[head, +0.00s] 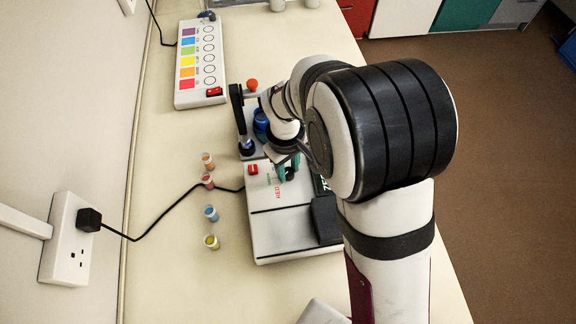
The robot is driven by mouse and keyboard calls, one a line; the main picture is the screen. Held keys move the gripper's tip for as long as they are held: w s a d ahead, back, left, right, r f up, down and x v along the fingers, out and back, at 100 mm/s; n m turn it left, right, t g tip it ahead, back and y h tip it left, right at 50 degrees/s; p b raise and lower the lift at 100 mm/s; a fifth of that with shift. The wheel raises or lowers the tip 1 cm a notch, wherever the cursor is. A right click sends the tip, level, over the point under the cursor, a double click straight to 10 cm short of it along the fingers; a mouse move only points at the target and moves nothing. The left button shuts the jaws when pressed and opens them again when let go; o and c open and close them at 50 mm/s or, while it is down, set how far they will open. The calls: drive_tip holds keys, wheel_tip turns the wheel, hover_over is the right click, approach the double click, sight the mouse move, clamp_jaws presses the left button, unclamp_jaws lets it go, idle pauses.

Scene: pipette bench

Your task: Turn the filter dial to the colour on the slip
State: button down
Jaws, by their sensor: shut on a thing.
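The white instrument (290,235) stands on the bench at the centre of the head view, below my arm. My gripper (287,168) points down at its upper part, with teal fingers shut on a small dark knob, which looks like the filter dial. The fingers and arm hide most of the dial, so its pointer and colour marks cannot be read. Red lettering that looks like "RED" (277,188) shows on a pale patch just below the fingers; I cannot tell whether this is the slip.
Several small coloured vials (210,213) stand left of the instrument, near a black cable (165,217) from the wall socket (70,240). A panel with coloured squares (200,62) lies at the back left. A blue-topped item (261,122) stands behind the instrument.

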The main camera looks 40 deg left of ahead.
sight(287, 174)
drive_tip(key=shift+n, duration=0.6)
drive_tip(key=c, duration=0.6)
unclamp_jaws()
drive_tip(key=r, duration=1.6)
drive_tip(key=shift+s, duration=0.35)
drive_tip(key=shift+f, duration=0.1)
